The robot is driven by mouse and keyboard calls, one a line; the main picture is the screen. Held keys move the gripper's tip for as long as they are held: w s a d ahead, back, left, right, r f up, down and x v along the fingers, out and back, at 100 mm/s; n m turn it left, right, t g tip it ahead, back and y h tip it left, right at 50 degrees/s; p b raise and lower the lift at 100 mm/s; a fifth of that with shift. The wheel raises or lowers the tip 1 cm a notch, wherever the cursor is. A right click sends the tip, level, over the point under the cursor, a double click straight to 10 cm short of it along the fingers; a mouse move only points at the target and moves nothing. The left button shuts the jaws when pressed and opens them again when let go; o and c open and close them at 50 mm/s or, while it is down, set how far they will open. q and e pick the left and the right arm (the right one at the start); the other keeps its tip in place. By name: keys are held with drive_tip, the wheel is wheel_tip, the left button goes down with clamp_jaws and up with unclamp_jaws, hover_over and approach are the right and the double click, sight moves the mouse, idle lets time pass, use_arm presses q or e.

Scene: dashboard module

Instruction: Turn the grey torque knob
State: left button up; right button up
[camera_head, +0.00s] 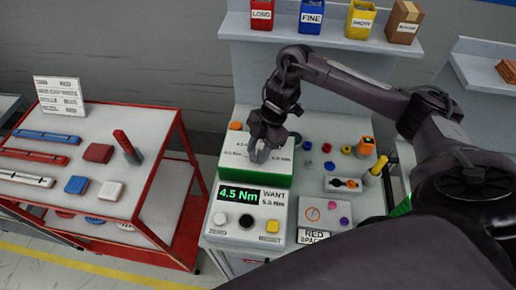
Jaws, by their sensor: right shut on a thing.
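The torque tester (250,212) stands on the workbench. Its green display (238,194) reads 4.5 Nm, and the label beside it says WANT, apparently 5.0 Nm. Behind the display is a green box (282,180) with a white top that bears printed scale values. My right gripper (260,155) reaches down onto that top and is shut on the grey torque knob, which its fingers mostly hide. White, black and yellow buttons line the front panel. My left gripper is not in view.
Coloured knobs and a yellow-handled tool (376,168) lie right of the box. A small panel labelled RED (312,236) is in front of them. A red-framed cart (160,150) with coloured parts stands at left. Bins (312,14) sit on the shelf behind.

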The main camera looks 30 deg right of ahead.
drive_tip(key=shift+s+r+m+t+p, duration=0.1)
drive_tip(key=shift+m+t+p, duration=0.3)
drive_tip(key=shift+m+p, duration=0.65)
drive_tip(key=shift+s+r+m+t+p, duration=0.1)
drive_tip(key=shift+m+t+p, duration=0.3)
drive_tip(key=shift+m+p, duration=0.65)
drive_tip(key=shift+m+t+p, duration=0.5)
drive_tip(key=shift+m+p, duration=0.7)
drive_tip(key=shift+p, duration=0.05)
drive_tip(key=shift+f+m+h+p, duration=0.1)
drive_tip(key=shift+m+h+p, duration=0.2)
drive_tip(key=shift+m+p, duration=0.35)
drive_tip(key=o, duration=1)
drive_tip(key=shift+f, duration=0.1)
